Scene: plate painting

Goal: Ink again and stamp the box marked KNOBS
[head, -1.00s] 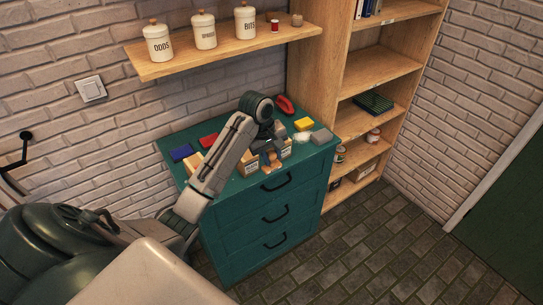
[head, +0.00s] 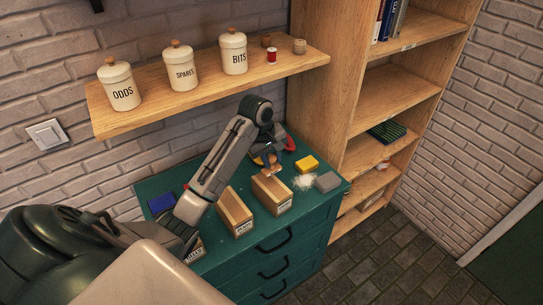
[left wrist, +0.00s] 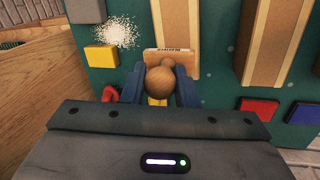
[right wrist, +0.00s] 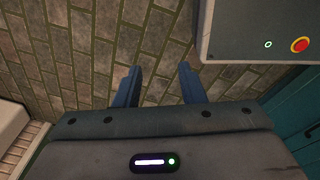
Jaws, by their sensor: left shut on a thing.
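My left gripper (head: 268,160) is shut on the wooden stamp (head: 272,171), whose round knob (left wrist: 160,82) shows between the fingers in the left wrist view. The stamp is near the back end of the rightmost cardboard box (head: 272,194); I cannot tell its exact height. A yellow patch, apparently an ink pad (left wrist: 157,101), is partly hidden below the knob. A middle box (head: 236,212) stands to the left, and my arm partly hides a third box (head: 196,250). The box labels are too small to read surely. My right gripper (right wrist: 158,85) is open and empty above the floor.
The teal cabinet top (left wrist: 219,55) also holds a blue pad (head: 160,203), a red pad (left wrist: 258,105), a yellow sponge (head: 306,163), white powder (head: 303,182), a grey block (head: 327,182) and a red object (head: 290,145). A shelf with canisters (head: 180,66) hangs above.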

